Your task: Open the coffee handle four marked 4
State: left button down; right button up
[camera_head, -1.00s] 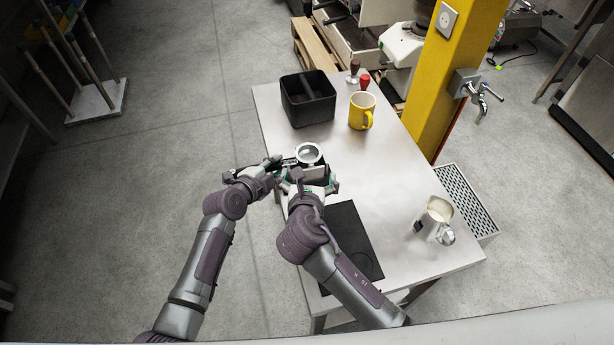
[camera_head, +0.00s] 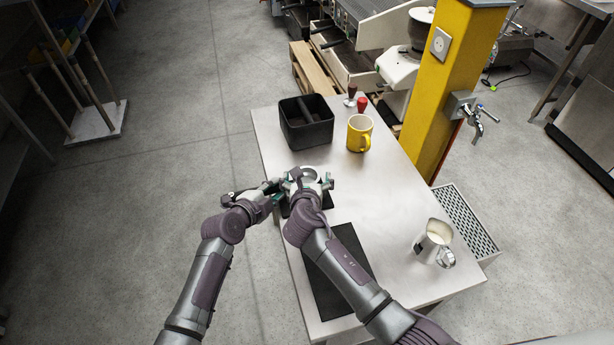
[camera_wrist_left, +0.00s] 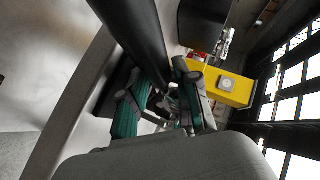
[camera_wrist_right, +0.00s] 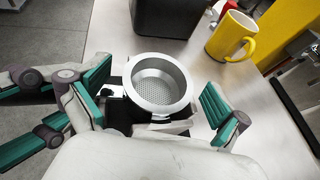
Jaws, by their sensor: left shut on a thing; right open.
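The coffee handle is a portafilter with a round metal basket (camera_head: 309,174) near the left edge of the table. In the right wrist view its perforated basket (camera_wrist_right: 158,84) faces up, with a dark part below it. My left gripper (camera_head: 275,190) is shut on its black handle (camera_wrist_left: 135,35), which crosses the left wrist view. My right gripper (camera_head: 310,184) is open, with its fingers on either side of the basket and apart from it. I cannot make out a mark 4.
A black box (camera_head: 307,137) with a bar stands behind the basket, beside a yellow mug (camera_head: 360,133) and a red-handled tamper (camera_head: 362,105). A milk jug (camera_head: 434,243) stands at the right. A black mat (camera_head: 338,270) lies in front. The table's middle is clear.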

aim_at(307, 179)
jog(key=shift+w, duration=0.1)
jog(key=c, duration=1.4)
jog(key=shift+r, duration=0.2)
jog(key=shift+r, duration=0.95)
jog(key=shift+r, duration=1.95)
pick_arm(q)
jog(key=c, duration=0.7)
grip_release()
jog(key=shift+c, duration=0.2)
